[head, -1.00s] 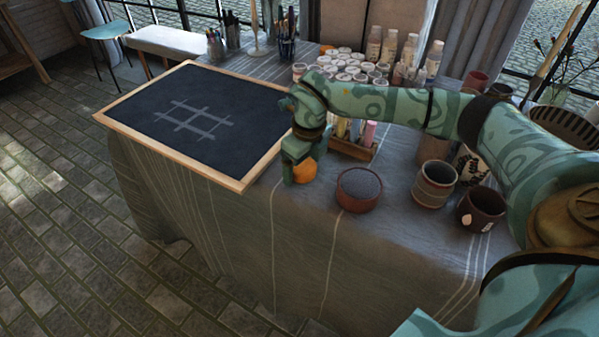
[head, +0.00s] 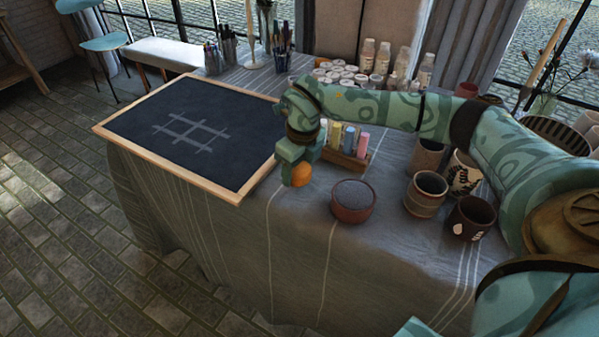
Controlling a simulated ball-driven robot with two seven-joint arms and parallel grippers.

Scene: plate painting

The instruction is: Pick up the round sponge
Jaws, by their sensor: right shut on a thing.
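The round sponge (head: 301,175) is orange and sits in the jaws of my right gripper (head: 295,172), near the right edge of the chalkboard. My right gripper is shut on it and partly covers it. The sponge is over the cloth-covered table; I cannot tell whether it still touches the cloth. My left gripper is not in view.
A reddish bowl with a grey filling (head: 353,207) stands to the right of the sponge. A tray of coloured chalks (head: 346,160) is behind it. The framed chalkboard (head: 190,130) lies left. Several cups, including a striped one (head: 425,195), stand right. The front cloth is clear.

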